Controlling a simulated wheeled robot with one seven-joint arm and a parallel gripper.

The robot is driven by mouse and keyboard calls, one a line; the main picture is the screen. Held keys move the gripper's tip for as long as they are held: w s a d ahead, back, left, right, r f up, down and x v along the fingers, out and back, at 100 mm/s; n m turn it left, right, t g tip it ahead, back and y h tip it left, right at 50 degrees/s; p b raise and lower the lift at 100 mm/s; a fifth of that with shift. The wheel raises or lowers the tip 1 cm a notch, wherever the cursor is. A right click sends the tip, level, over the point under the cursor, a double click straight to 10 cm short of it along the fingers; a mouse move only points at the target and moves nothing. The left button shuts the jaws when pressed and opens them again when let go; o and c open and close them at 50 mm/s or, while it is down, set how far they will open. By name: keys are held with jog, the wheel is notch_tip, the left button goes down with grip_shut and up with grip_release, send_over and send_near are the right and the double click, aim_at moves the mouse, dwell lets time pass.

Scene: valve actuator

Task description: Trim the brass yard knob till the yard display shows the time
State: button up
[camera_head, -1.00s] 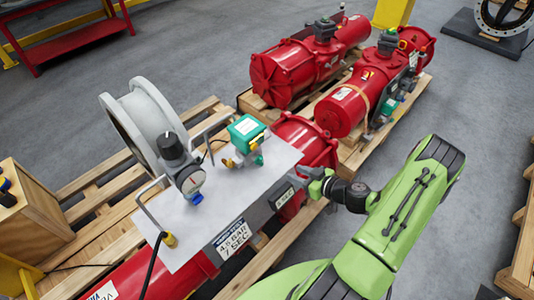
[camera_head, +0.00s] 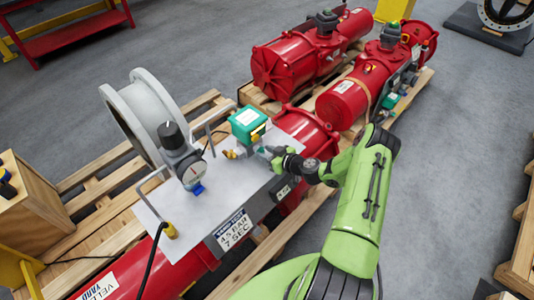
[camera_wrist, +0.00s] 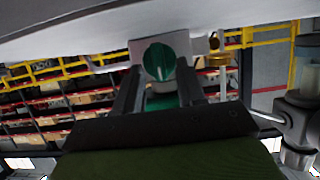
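My gripper (camera_head: 270,153) is at the right end of the white panel (camera_head: 190,218), beside the green box (camera_head: 248,123). In the wrist view my gripper (camera_wrist: 158,80) has its two dark fingers apart, with a round green knob or cap (camera_wrist: 159,61) in the gap ahead; contact cannot be told. A brass fitting (camera_wrist: 217,55), possibly the brass knob, is just right of the fingers, outside the gap. Brass parts (camera_head: 231,154) also show below the green box in the head view. A small display (camera_head: 284,191) is on the panel's front edge, its digits too small to read.
A sign (camera_head: 232,227) reads 4.5 BAR, 7 SEC. A gauge with a black knob (camera_head: 171,135) and wire handles (camera_head: 153,183) rise from the panel. A grey ring (camera_head: 145,110) stands behind. Red actuators (camera_head: 290,68) lie on pallets at the back.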

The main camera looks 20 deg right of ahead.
grip_shut()
jog(key=shift+d+y+b, duration=0.1)
jog(key=shift+y+b, duration=0.2)
jog(key=shift+b, duration=0.15)
jog(key=m+b, duration=0.1)
jog(key=m+y+b, duration=0.1)
jog(key=m+b, duration=0.1)
jog(key=b, duration=0.1)
jog(key=shift+w+d+f+g+y, duration=0.15)
jog(key=shift+d+f+g+y, duration=0.15)
jog(key=shift+g, duration=0.1)
jog(key=m+b, duration=0.1)
jog(key=m+y+b, duration=0.1)
jog(key=b, duration=0.1)
jog(key=shift+w+d+y, duration=0.1)
jog(key=shift+d+y, duration=0.1)
jog(key=shift+y, duration=0.1)
jog(key=shift+d+m+y+b, duration=0.1)
jog(key=shift+m+y+b, duration=0.4)
jog(key=shift+m+b, duration=0.55)
